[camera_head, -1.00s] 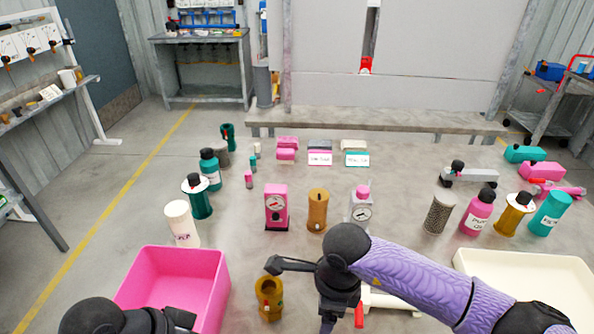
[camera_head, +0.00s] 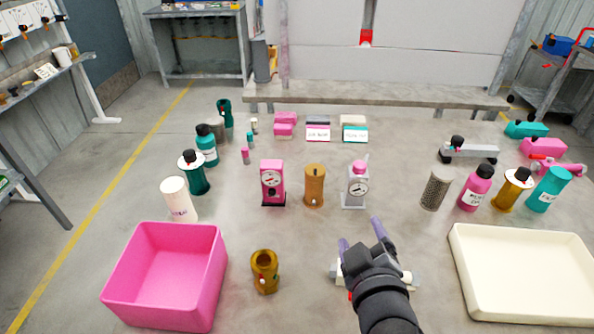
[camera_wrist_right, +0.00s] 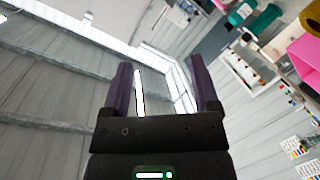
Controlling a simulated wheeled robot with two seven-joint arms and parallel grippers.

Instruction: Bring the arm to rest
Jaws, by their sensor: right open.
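My right gripper (camera_head: 361,232) is open and empty, above the front middle of the table (camera_head: 300,236). In the right wrist view its two purple fingers (camera_wrist_right: 160,88) stand apart with nothing between them, and that view looks up at the wall and roof. Under and behind my right gripper is a pale cream part (camera_head: 409,277) with a bit of red; the gripper hides most of it. My left gripper does not show in the head view now.
A pink bin (camera_head: 160,318) stands at front left, with a brown-gold cylinder (camera_head: 264,270) beside it. A cream tray (camera_head: 463,290) is at front right. Pink (camera_head: 272,183), orange (camera_head: 314,186) and grey (camera_head: 355,187) units stand mid-table. Bottles stand at both sides.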

